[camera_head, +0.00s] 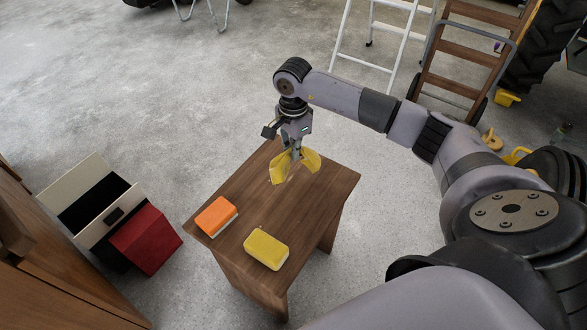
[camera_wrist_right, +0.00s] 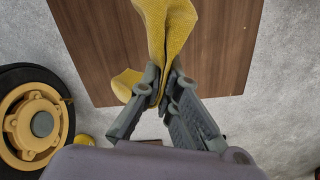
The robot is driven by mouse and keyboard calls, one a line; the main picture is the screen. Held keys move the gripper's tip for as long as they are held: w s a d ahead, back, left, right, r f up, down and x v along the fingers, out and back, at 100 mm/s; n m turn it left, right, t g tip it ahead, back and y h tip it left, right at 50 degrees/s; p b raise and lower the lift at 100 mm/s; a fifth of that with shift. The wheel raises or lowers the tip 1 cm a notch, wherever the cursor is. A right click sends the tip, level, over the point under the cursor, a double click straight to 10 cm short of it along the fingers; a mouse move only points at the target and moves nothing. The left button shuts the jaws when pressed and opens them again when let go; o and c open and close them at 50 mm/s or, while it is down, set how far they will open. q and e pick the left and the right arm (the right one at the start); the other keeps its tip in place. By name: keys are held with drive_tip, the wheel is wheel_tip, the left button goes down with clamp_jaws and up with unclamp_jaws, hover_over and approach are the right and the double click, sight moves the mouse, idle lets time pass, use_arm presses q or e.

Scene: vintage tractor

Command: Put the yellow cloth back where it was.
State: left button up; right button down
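The yellow cloth (camera_head: 309,161) hangs bunched from my right gripper (camera_head: 296,152) over the far end of the small wooden table. My right gripper is shut on the cloth, which spreads out on both sides of the fingers. In the right wrist view the cloth (camera_wrist_right: 166,30) is pinched between the fingertips (camera_wrist_right: 160,85), with the table top (camera_wrist_right: 95,50) beyond it. I cannot tell whether the cloth touches the table. My left gripper does not show in either view.
An orange sponge (camera_head: 216,216) and a yellow sponge (camera_head: 266,250) lie on the near part of the table (camera_head: 327,186). A box with a red part (camera_head: 146,239) stands on the floor to the left. The table's middle is clear.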

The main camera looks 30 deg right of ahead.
wheel_tip(320, 180, down, 2)
drive_tip(key=shift+f, duration=0.4)
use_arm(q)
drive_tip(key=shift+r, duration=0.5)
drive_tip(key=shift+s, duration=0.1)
use_arm(e)
drive_tip(key=c, duration=2.3)
unclamp_jaws()
drive_tip(key=shift+o, duration=1.3)
drive_tip(key=o, duration=0.9)
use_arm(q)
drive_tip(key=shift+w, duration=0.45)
use_arm(e)
drive_tip(key=shift+o, duration=0.2)
